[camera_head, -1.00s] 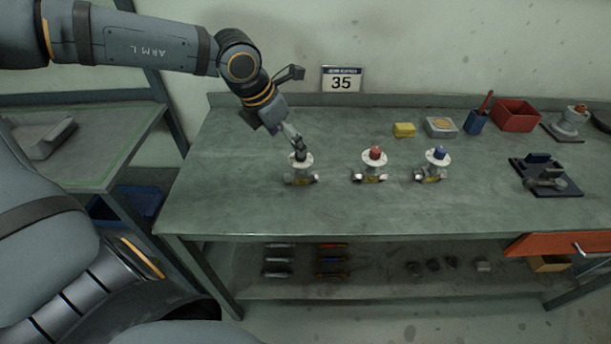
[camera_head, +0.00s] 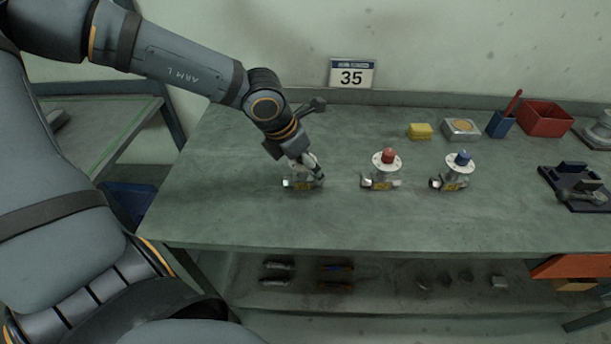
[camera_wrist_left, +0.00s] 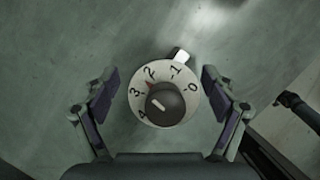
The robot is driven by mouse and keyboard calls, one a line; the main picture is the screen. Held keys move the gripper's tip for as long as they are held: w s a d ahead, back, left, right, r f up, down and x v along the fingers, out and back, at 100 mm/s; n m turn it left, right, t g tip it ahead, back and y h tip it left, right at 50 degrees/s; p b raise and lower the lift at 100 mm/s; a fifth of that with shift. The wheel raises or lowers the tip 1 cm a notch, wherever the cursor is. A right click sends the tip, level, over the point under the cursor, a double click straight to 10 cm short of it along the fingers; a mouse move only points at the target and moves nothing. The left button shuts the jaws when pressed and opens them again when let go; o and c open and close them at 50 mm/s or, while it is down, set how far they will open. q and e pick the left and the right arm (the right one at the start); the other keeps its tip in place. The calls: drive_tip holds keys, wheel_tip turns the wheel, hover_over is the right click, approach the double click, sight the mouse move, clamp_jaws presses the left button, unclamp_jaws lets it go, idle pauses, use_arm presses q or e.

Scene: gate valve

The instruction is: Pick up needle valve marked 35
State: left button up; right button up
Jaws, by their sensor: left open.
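The tags are too small to read. In the left wrist view, the dark knob and numbered dial (camera_wrist_left: 165,105) lie between the open fingers of that gripper (camera_wrist_left: 160,75), with gaps on both sides. My right gripper is out of view.
A yellow block (camera_head: 419,131), a metal box (camera_head: 460,129), a blue cup (camera_head: 501,124) and a red bin (camera_head: 545,118) stand at the back right. A dark fixture (camera_head: 577,188) is at the right. The bench front is clear.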

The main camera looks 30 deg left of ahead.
use_arm(q)
drive_tip(key=shift+s+d+r, duration=0.1)
drive_tip(key=shift+s+r, duration=0.25)
drive_tip(key=shift+s, duration=0.15)
drive_tip(key=shift+c, duration=2.1)
drive_tip(key=shift+w+f, duration=0.1)
drive_tip(key=shift+w, duration=0.05)
drive_tip(key=c, duration=1.4)
drive_tip(key=shift+o, duration=0.2)
